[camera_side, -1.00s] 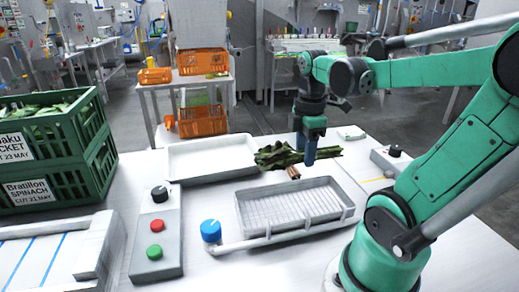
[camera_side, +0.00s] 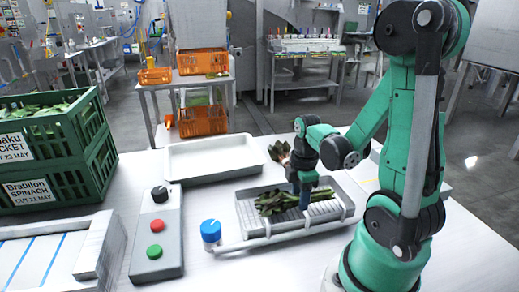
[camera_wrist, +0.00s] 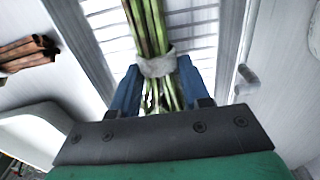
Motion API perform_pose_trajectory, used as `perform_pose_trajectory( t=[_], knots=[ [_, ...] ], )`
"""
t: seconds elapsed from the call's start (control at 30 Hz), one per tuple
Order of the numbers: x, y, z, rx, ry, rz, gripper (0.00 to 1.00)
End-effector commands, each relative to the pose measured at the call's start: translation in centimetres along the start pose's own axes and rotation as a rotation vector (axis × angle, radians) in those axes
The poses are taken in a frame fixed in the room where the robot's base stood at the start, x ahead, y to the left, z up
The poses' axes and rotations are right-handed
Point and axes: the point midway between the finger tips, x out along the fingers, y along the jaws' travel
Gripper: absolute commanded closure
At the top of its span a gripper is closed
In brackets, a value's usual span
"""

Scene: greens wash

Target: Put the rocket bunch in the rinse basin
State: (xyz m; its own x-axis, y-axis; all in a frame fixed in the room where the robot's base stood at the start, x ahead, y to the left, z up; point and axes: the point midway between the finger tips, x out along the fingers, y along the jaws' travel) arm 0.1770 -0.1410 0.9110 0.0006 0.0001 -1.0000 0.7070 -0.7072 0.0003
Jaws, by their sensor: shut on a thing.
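My gripper (camera_side: 305,200) points down over the rinse basin (camera_side: 348,192), a grey tray with a slatted floor. It is shut on the rocket bunch (camera_side: 275,201), which has dark green leaves and green stems. The bunch lies level within the basin's outline; I cannot tell whether it touches the floor. In the wrist view, the blue fingers (camera_wrist: 157,90) grip either side of the stems (camera_wrist: 147,30) at a pale band. The basin's slatted floor and side walls show beneath.
A second bunch with reddish-brown stems (camera_side: 280,152) lies behind the basin; its stems show in the wrist view (camera_wrist: 28,52). A white tray (camera_side: 213,176) stands behind left. A blue knob (camera_side: 211,231), a button box (camera_side: 155,240) and green crates (camera_side: 60,170) stand left.

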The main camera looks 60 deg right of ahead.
Motion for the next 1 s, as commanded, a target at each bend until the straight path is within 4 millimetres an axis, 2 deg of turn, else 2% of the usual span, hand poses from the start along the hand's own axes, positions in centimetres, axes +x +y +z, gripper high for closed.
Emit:
perform_pose_trajectory(
  t=[0.5, 0.53, 0.6, 0.63, 1.0],
  knots=[
    [0.97, -0.03, 0.00, 0.000, 0.000, 0.000, 1.00],
    [0.97, -0.04, 0.01, 0.000, 0.000, 0.000, 0.53],
    [0.94, -0.05, 0.01, 0.000, 0.000, 0.000, 0.33],
    [0.94, -0.05, 0.01, 0.000, 0.000, 0.000, 0.27],
    [0.76, -0.05, 0.01, 0.000, 0.000, 0.000, 0.27]
  ],
)
